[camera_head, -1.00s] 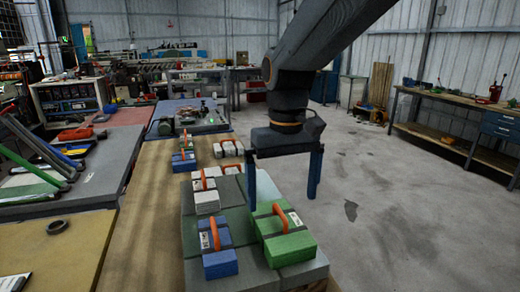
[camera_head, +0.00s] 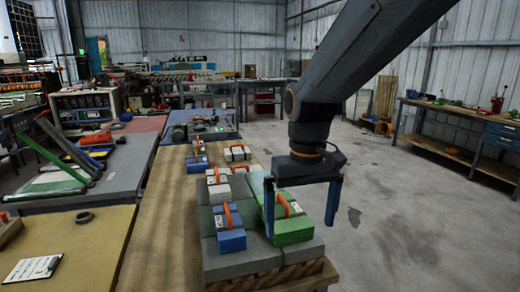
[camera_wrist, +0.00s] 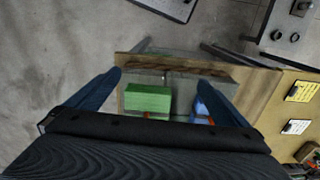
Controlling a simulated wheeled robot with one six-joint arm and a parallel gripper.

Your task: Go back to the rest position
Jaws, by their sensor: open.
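My gripper (camera_head: 301,205) hangs at the right edge of the wooden bench, its two blue fingers spread wide apart and nothing between them. It also shows in the wrist view (camera_wrist: 160,85), its fingers at either side of the picture. In the head view the left finger partly hides a green block with an orange strap (camera_head: 291,229). A blue block with an orange strap (camera_head: 230,235) lies to its left. Both blocks lie on grey-green slabs (camera_head: 240,262) on the bench. In the wrist view the green block (camera_wrist: 147,99) appears beyond the gripper, between the fingers.
White strapped blocks (camera_head: 218,190) lie farther back on the wooden bench (camera_head: 160,230). A workbench (camera_head: 450,125) stands right. The concrete floor (camera_head: 400,230) between is clear.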

